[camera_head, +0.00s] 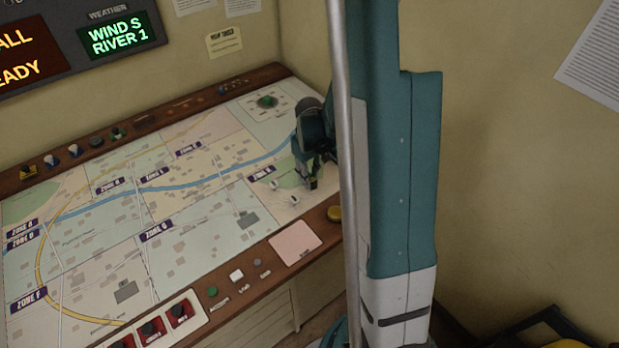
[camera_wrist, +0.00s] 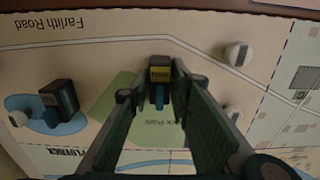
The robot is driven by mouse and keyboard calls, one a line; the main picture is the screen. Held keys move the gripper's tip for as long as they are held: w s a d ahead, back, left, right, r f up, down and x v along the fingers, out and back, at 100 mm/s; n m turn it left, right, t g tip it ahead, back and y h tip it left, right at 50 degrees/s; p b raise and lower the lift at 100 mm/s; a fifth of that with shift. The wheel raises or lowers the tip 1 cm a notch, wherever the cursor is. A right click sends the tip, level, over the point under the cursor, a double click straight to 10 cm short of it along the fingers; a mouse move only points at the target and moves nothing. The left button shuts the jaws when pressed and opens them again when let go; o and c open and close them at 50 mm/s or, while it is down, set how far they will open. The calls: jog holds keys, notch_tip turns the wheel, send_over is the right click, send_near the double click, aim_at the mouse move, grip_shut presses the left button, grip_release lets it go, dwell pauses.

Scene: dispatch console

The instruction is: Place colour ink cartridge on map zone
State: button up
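A small dark cartridge with a yellow label band and a blue part (camera_wrist: 160,74) sits between my fingertips in the wrist view. My gripper (camera_wrist: 163,88) appears shut on it, with a finger at each side. In the head view my gripper (camera_head: 311,180) is low over the right end of the map (camera_head: 190,225), near a green park patch. The cartridge is too small there to make out clearly. I cannot tell whether it touches the map. A second dark block with a teal side (camera_wrist: 60,97) stands on the blue pond patch, left of my fingers in the wrist view.
Small white round pieces (camera_wrist: 238,54) lie around my gripper. The map's middle looks clear.

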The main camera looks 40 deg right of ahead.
aim_at(310, 174)
jog(key=shift+o, duration=1.2)
jog(key=shift+r, duration=0.2)
notch_tip(310, 174, up, 12)
jog(key=p, duration=0.1)
jog(key=shift+a+r, duration=0.1)
dwell(0.5)
jog(key=s+a+r+t, duration=0.2)
jog(key=a+r, duration=0.5)
jog(key=s+a+r+t, duration=0.1)
jog(key=s+a+r, duration=0.2)
jog(key=a+r, duration=0.35)
jog(key=s+a+r+t, duration=0.4)
jog(key=s+a+r, duration=0.2)
jog(key=s+a, duration=0.4)
jog(key=shift+s+a, duration=0.4)
jog(key=shift+a, duration=0.75)
